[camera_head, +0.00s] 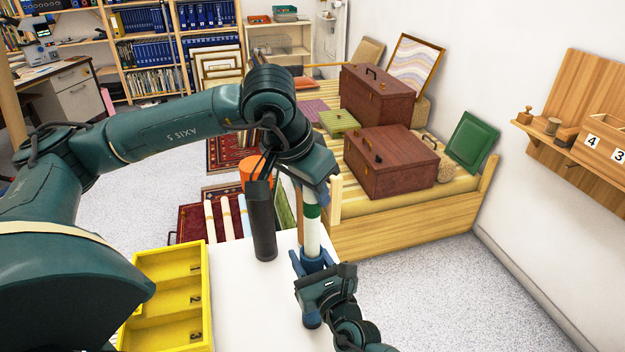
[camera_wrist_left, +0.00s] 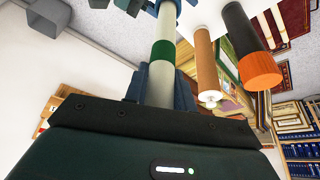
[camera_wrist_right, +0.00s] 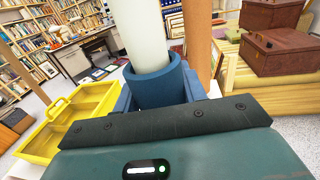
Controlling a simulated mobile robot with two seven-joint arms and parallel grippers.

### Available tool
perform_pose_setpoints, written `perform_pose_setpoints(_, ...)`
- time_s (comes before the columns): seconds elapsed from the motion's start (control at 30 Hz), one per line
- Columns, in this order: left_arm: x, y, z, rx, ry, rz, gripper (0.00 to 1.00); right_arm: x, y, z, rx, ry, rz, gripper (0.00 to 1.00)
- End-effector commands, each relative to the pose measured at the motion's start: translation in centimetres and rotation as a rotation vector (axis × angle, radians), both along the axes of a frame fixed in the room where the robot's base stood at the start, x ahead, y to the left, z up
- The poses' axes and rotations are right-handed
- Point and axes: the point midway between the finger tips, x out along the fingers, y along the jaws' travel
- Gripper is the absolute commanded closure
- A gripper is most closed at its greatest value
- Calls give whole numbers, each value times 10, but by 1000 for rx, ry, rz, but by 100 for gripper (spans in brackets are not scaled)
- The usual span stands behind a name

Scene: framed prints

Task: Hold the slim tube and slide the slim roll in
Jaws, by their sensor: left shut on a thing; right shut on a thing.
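The slim roll is white with a green band (camera_head: 313,211); it stands about upright above the table. My left gripper (camera_head: 315,180) is shut on its upper part; the roll also shows in the left wrist view (camera_wrist_left: 161,80). The slim tube (camera_head: 312,263) is blue and upright, and my right gripper (camera_head: 318,283) is shut on it. In the right wrist view the roll's lower end sits within the rim of the blue tube (camera_wrist_right: 155,84), roughly in line with it. How deep the roll reaches is hidden by the tube wall.
A black tube (camera_head: 262,225) with an orange end (camera_wrist_left: 260,70) stands close left on the white table (camera_head: 250,310). A brown tube (camera_wrist_left: 205,60) stands close behind. A yellow tray (camera_head: 205,285) with numbered compartments lies at left. Brown cases (camera_head: 390,165) rest on a wooden bench.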

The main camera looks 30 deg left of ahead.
Motion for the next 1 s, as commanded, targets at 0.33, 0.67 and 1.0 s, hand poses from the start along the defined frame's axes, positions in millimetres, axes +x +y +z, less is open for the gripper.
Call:
perform_pose_setpoints(0.33, -1, 0, -18, -1, 2, 0, 100, 0, 0, 0, -1, 1, 0, 87)
perform_pose_setpoints(0.67, 0, 0, -32, -1, 1, 0, 100, 0, 0, 0, -1, 1, 0, 87)
perform_pose_setpoints(1.0, 0, 0, -37, 1, 1, -1, 100, 0, 0, 0, -1, 1, 0, 87)
